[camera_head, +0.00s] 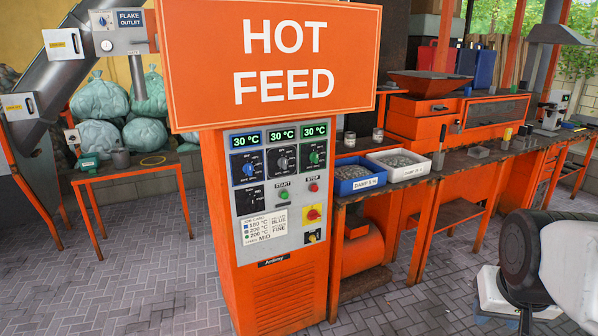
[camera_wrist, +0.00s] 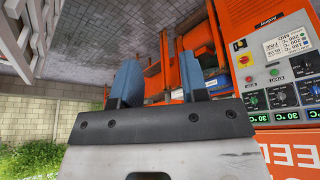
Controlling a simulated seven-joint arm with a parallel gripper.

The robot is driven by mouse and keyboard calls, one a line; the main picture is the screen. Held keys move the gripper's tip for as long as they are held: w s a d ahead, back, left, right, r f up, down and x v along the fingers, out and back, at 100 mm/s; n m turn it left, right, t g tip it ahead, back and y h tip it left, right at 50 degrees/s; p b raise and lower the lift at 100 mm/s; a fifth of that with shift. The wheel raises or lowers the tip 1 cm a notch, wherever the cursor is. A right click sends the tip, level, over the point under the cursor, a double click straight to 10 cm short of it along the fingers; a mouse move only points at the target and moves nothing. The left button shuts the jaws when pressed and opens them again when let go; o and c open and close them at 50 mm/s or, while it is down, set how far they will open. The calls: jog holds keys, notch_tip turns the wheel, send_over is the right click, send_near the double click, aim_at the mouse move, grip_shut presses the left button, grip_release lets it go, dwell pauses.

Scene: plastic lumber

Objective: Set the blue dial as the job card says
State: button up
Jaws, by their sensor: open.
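The blue dial (camera_head: 248,167) is the leftmost of three dials on the grey panel of the orange HOT FEED cabinet. A display above it (camera_head: 246,139) reads 30 °C. The job card (camera_head: 265,229) is low on the same panel, with small colour-marked temperature lines that look like 180, 200 and 200 °C, plus MID, BLUE and FINE; I cannot read it surely. The card also shows upside down in the wrist view (camera_wrist: 287,46). My gripper (camera_wrist: 160,82) is open and empty, its two blue fingers apart, away from the panel. In the head view only part of my arm shows at lower right.
Beside the blue dial are a dark dial (camera_head: 284,159) and a green dial (camera_head: 315,154). Below are the green START button (camera_head: 283,195), the red STOP button (camera_head: 314,187) and a red-on-yellow switch (camera_head: 313,213). A bench with trays (camera_head: 397,164) stands right. Paved floor in front is clear.

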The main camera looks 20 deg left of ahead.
jog(key=w+a+r+n+t+y, duration=0.1)
jog(key=w+a+t, duration=0.1)
jog(key=w+a, duration=0.75)
jog(key=w+a+r+n+t+y, duration=0.15)
jog(key=w+a, duration=0.45)
jog(key=w, duration=0.7)
jog(key=w+a+r+n+t+y, duration=0.1)
jog(key=w+a+t, duration=0.2)
jog(key=w+a, duration=0.65)
jog(key=n+t+y, duration=0.2)
jog(key=n+y, duration=0.3)
jog(key=y, duration=0.4)
send_near(250, 168)
jog(key=shift+w+a+f, duration=0.15)
jog(key=shift+w+a, duration=0.3)
jog(key=shift+w, duration=0.1)
jog(key=shift+w+a, duration=0.1)
jog(key=shift+w, duration=0.05)
jog(key=shift+x, duration=3.75)
